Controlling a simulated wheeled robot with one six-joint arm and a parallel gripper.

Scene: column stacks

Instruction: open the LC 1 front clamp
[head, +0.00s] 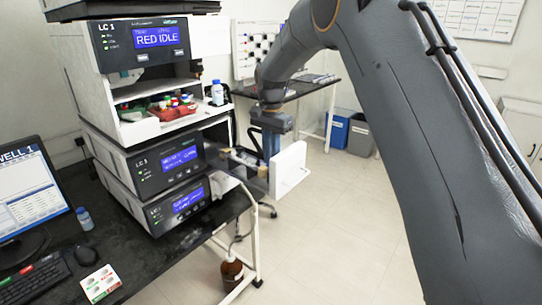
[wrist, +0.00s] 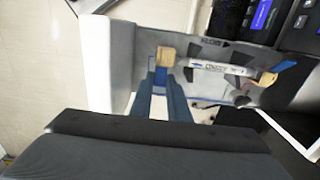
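The LC 1 stack (head: 142,68) stands at the left in the head view; its top display reads "RED IDLE". A white door panel (head: 289,169) stands out from its right side. In the wrist view a column with a white label (wrist: 215,67) lies in the grey tray (wrist: 205,50). A tan clamp (wrist: 166,55) is near its left end and another tan clamp (wrist: 268,79) near its right end. My gripper (wrist: 162,82) has its blue fingers a little apart, tips right beside the left clamp. Contact is unclear. My gripper also shows in the head view (head: 271,146).
A monitor (head: 30,205), keyboard (head: 35,283) and mouse (head: 86,256) are on the black bench. A brown bottle (head: 232,272) stands below on the right. Blue and grey bins (head: 347,134) stand at the back. The floor at middle right is clear.

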